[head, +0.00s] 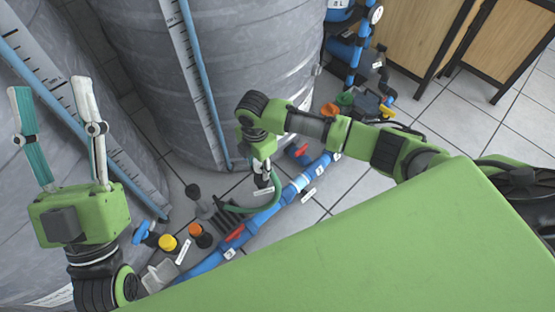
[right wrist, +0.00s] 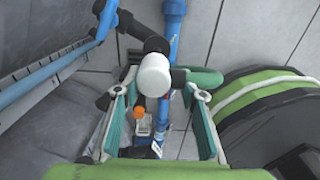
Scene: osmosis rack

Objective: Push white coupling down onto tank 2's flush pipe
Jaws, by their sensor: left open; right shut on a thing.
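The white coupling (right wrist: 154,75) shows in the right wrist view between the fingertips of my right gripper (right wrist: 155,84), which is shut on it. In the head view my right gripper (head: 262,178) points down above the blue pipe run (head: 265,214) on the floor, beside the middle tank. The coupling is mostly hidden there. A green hose (head: 274,200) curves down from near the gripper. Black pipe fittings lie just behind the coupling; whether it sits on the flush pipe I cannot tell. My left gripper (head: 58,108) is open, empty and raised at the left.
Large grey tanks (head: 255,75) with blue-edged scales stand behind. Yellow (head: 168,242) and orange (head: 195,229) capped fittings and a blue valve handle (head: 145,233) stand low at the left. Open tiled floor (head: 440,125) lies to the right.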

